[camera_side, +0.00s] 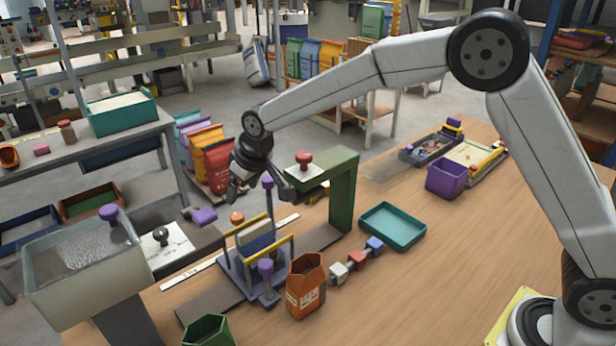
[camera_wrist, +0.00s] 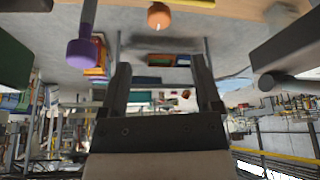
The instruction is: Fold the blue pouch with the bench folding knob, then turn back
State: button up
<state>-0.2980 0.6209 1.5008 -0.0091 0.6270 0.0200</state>
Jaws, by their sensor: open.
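A bench frame (camera_side: 252,278) with yellow rails stands left of the middle in the side view. A pale pouch-like block with a blue lower part (camera_side: 257,241) stands upright between its rails. An orange knob (camera_side: 237,218) and purple knobs (camera_side: 265,267) are on or around the frame; I cannot tell which is the folding knob. My gripper (camera_side: 238,190) hangs above and behind the frame, open and apart from the block. In the wrist view, its fingers (camera_wrist: 162,70) are spread with nothing between them. An orange knob (camera_wrist: 158,15) and a purple knob (camera_wrist: 80,50) show beyond.
A green press stand (camera_side: 342,195) with a red knob (camera_side: 304,159) rises close right of my gripper. A brown-orange pouch (camera_side: 306,287), small blocks (camera_side: 357,260) and a teal tray (camera_side: 393,227) are on the bench. A hopper (camera_side: 85,265) stands left. The front right bench is clear.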

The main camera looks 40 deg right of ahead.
jog(key=shift+r, duration=2)
jog(key=s+d+f+m, duration=0.1)
jog(key=s+d+f, duration=0.2)
jog(key=s, duration=0.6)
jog(key=s+d+f+m+g, duration=0.1)
jog(key=s+d+f, duration=0.2)
jog(key=s+d, duration=0.5)
jog(key=s+d+f+m+h, duration=0.1)
jog(key=s+d+f, duration=0.2)
jog(key=s+d, duration=0.3)
jog(key=s, duration=0.4)
jog(key=shift+s+g, duration=0.3)
